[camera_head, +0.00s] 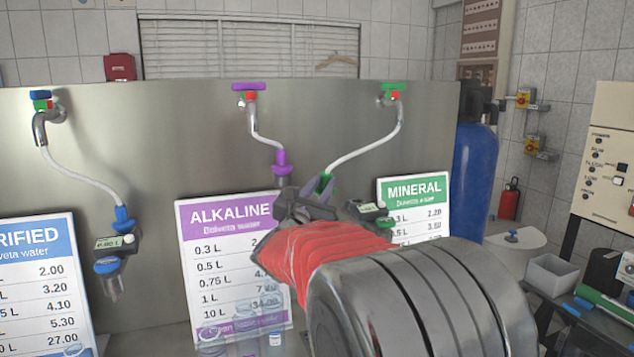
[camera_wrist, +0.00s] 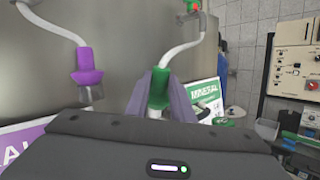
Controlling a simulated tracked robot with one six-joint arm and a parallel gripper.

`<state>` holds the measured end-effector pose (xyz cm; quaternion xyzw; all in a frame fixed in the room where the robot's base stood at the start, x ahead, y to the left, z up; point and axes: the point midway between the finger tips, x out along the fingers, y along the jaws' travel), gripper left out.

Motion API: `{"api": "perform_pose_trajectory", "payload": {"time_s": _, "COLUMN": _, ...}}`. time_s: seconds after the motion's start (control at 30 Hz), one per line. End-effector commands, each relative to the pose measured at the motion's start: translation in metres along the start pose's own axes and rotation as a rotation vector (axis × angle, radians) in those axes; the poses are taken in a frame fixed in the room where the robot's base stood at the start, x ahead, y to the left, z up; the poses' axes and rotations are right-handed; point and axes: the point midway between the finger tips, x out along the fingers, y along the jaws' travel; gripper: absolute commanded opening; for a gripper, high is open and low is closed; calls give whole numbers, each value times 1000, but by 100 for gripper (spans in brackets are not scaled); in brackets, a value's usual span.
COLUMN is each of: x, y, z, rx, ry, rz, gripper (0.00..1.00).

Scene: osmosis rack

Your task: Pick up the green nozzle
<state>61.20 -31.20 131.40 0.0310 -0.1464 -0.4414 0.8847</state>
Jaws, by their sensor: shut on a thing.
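The green nozzle (camera_wrist: 159,90) is between the two grey-purple fingers of my gripper (camera_wrist: 160,98) in the wrist view, and the fingers are shut on it. A white hose runs up from it to the green-handled tap on the steel panel. In the head view the green nozzle (camera_head: 326,180) shows as a small green piece at the tips of my gripper (camera_head: 318,187), left of the MINERAL sign (camera_head: 412,192). Its lower end is hidden behind my gripper.
A purple nozzle (camera_head: 281,163) hangs just left of my gripper, above the ALKALINE sign (camera_head: 228,265). A blue nozzle (camera_head: 123,218) hangs at the far left. The steel panel (camera_head: 180,140) stands behind. A blue tank (camera_head: 474,180) is at the right.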

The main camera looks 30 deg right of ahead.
Motion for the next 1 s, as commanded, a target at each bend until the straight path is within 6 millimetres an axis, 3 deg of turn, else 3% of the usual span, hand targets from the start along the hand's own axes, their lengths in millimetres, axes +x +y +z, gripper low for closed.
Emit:
{"api": "perform_pose_trajectory", "payload": {"time_s": 0.37, "x": -50, "y": -40, "z": 21, "rx": 1, "ry": -1, "rz": 0, "gripper": 0}}
{"api": "perform_pose_trajectory", "payload": {"time_s": 1.0, "x": -78, "y": -63, "z": 51, "rx": -169, "ry": 212, "rz": -3, "gripper": 0}}
